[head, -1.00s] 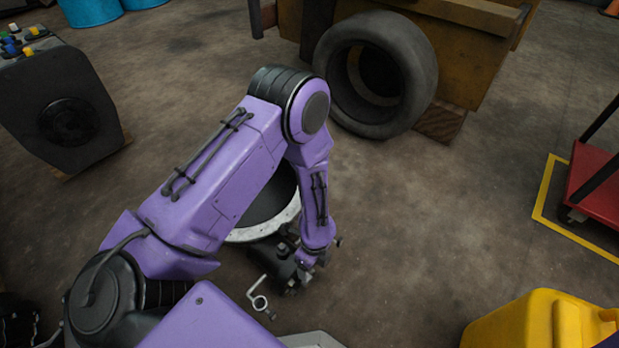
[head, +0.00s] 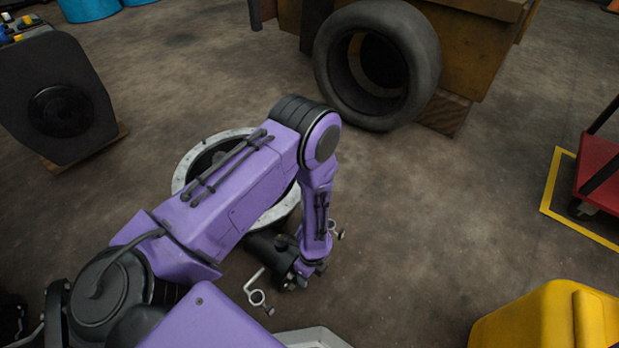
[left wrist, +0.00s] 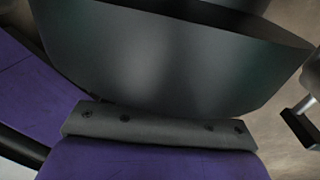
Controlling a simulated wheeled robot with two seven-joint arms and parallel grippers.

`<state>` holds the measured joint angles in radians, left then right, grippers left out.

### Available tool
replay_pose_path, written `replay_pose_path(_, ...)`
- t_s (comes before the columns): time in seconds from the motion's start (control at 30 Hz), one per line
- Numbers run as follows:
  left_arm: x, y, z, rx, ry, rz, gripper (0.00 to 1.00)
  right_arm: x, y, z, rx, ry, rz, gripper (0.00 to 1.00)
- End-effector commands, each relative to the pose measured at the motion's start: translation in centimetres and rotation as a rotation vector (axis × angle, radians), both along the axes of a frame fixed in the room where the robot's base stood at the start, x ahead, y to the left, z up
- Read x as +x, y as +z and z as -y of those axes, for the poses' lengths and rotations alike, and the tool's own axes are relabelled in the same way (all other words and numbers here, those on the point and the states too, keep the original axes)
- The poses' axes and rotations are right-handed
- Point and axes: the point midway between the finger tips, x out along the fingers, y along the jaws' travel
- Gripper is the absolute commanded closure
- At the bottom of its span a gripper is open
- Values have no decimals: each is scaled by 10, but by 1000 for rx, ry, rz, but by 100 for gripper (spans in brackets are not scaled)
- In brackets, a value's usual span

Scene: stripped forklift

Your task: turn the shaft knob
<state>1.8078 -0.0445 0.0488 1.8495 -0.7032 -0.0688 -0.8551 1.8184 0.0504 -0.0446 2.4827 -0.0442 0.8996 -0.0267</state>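A round dark part with a pale bolted rim (head: 182,178) lies on the floor, partly covered by my purple left arm. A dark shaft-like piece (head: 266,244) sticks out from its near side toward my left gripper (head: 308,272). The gripper points down beside the shaft's end, where small metal bits show. The fingers are too small and covered to tell open from shut, and contact is unclear. I cannot pick out the knob for certain. In the left wrist view a dark smooth body fills the middle, and a grey and black piece (left wrist: 300,122) shows at right. My right gripper is not in view.
A small metal rod with a ring (head: 256,294) is left of my gripper. A big tyre (head: 425,65) leans at a wooden block (head: 447,113). A black console (head: 85,75) stands left, a yellow container (head: 535,315) and red cart (head: 603,172) right. Floor between is clear.

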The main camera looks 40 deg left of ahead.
Motion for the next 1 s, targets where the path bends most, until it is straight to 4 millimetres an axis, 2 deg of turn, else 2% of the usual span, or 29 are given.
replay_pose_path(0.03, 0, 0, 0, 0, 0, 0, 65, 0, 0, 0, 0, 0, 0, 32)
replay_pose_path(0.1, 0, 0, 0, 0, 0, 0, 87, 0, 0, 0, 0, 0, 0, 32)
replay_pose_path(0.13, 0, 0, 0, 0, 0, 0, 88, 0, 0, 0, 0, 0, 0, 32)
replay_pose_path(0.6, 2, -1, 1, 7, 3, -135, 88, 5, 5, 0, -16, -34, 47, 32)
replay_pose_path(0.87, 2, -1, 1, 9, 1, -139, 88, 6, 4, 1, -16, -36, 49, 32)
replay_pose_path(0.9, 2, 0, 1, 9, 1, -139, 55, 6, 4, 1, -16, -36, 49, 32)
replay_pose_path(0.97, 2, 0, 1, 9, 1, -139, 35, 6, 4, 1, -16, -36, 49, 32)
replay_pose_path(1.0, 2, 0, 1, 9, 1, -139, 32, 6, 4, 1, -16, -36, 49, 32)
